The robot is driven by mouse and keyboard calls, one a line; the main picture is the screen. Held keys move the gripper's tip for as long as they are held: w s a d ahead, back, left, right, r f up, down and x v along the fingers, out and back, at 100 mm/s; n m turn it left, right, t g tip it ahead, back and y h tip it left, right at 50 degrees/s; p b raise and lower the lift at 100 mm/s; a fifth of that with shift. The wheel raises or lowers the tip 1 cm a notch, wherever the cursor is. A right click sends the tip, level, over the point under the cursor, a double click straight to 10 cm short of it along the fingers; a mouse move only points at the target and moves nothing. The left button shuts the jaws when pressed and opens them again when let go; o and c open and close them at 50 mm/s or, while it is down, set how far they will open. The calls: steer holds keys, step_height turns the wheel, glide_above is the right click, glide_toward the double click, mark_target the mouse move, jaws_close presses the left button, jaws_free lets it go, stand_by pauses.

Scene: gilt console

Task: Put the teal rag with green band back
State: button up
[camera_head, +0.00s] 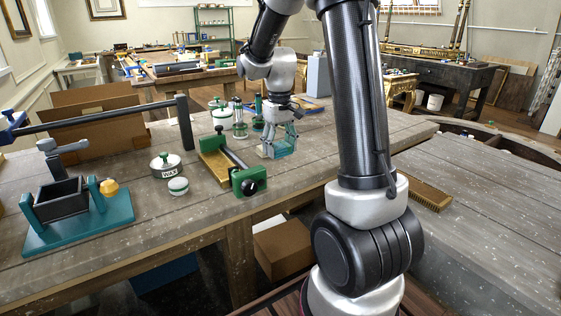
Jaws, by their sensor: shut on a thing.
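My gripper (279,139) points down over the wooden workbench, right of the green and brass clamp-like tool. It is shut on the teal rag (284,149), which shows between and below the fingers, at or just above the bench top. The picture is too small to tell whether the rag touches the wood. Its green band cannot be made out, and the fingers hide part of it.
Green-topped jars (239,125) stand behind. A brush (428,194) lies right of my arm.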

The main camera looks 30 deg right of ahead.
mark_target(280, 167)
steer(key=shift+f, duration=2.3)
steer(key=shift+f, duration=0.2)
steer(key=o, duration=1.2)
